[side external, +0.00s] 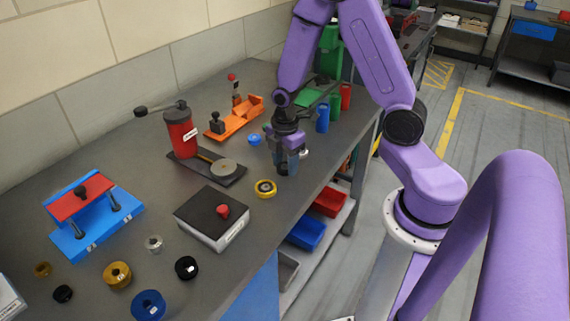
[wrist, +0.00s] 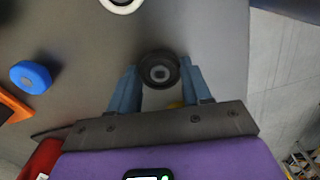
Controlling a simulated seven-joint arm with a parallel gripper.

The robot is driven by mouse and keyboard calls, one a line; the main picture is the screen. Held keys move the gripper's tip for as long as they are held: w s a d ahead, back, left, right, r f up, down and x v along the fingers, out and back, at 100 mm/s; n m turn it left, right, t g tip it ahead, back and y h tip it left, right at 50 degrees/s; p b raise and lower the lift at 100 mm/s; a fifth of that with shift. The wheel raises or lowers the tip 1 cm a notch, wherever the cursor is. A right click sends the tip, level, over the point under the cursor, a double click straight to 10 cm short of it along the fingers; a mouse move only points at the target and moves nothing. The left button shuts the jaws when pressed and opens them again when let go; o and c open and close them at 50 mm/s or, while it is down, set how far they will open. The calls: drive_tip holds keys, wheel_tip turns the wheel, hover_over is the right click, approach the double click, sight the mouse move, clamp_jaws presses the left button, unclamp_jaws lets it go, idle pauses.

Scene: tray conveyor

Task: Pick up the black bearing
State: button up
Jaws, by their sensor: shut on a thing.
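A black bearing (wrist: 159,69), round with a grey centre, sits between the two blue fingers of my gripper (wrist: 160,82) in the wrist view. The fingers are shut on it from both sides. In the side view my gripper (side external: 288,160) points down at the bench near its front edge, and the dark bearing (side external: 283,170) shows low at the fingertips. I cannot tell whether it touches the bench or hangs just above it. Other black round parts lie at the near end of the bench, one at the front (side external: 186,268) and one at the left (side external: 63,294).
A yellow ring (side external: 265,188) and a blue ring (side external: 254,139) lie near my gripper. A white ring (wrist: 122,3) is at the wrist view's top edge. A red press (side external: 181,135), an orange fixture (side external: 236,119) and a grey box with red knob (side external: 212,220) stand around.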

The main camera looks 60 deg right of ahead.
sight(285, 166)
drive_tip(key=shift+r, duration=0.5)
wheel_tip(285, 166, up, 2)
drive_tip(key=shift+r, duration=0.1)
drive_tip(key=s+a+r, duration=0.2)
drive_tip(key=s+r, duration=0.7)
drive_tip(key=s, duration=0.4)
drive_tip(key=shift+s+r, duration=0.3)
drive_tip(key=shift+s, duration=0.1)
